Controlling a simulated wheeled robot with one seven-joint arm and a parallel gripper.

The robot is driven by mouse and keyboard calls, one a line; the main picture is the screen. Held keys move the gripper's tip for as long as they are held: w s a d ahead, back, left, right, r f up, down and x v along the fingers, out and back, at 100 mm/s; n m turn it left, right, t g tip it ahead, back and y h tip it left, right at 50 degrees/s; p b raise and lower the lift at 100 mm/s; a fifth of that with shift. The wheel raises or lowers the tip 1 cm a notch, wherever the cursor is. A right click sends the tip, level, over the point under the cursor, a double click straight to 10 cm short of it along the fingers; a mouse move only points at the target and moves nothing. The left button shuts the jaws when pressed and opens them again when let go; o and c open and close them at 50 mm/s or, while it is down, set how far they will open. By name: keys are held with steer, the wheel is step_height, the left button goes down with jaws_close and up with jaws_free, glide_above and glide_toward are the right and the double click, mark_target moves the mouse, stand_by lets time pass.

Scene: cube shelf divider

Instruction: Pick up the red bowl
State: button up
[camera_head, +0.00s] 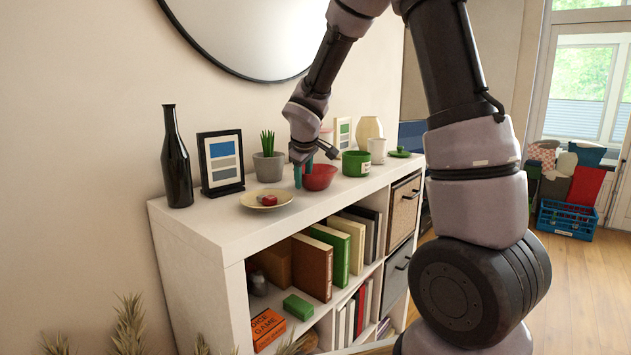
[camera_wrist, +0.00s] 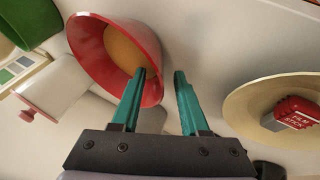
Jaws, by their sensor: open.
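The red bowl (camera_head: 320,178) stands on the white shelf top, between the plate and the green pot. In the wrist view the red bowl (camera_wrist: 88,48) shows its lighter orange-brown inside. My gripper (camera_head: 303,174) is open at the bowl's left side, pointing down. In the wrist view my gripper (camera_wrist: 162,75) has one teal finger over the bowl's opening and the other outside, with the bowl's near wall between them. I cannot tell whether either finger touches the bowl.
A potted plant (camera_head: 268,161), picture frame (camera_head: 221,163) and black bottle (camera_head: 176,160) stand farther left. The shelf's front edge is close.

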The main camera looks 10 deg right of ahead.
steer(key=shift+w+f, duration=0.2)
steer(key=shift+f, duration=0.15)
steer(key=shift+c, duration=0.2)
jaws_close()
stand_by(1.0)
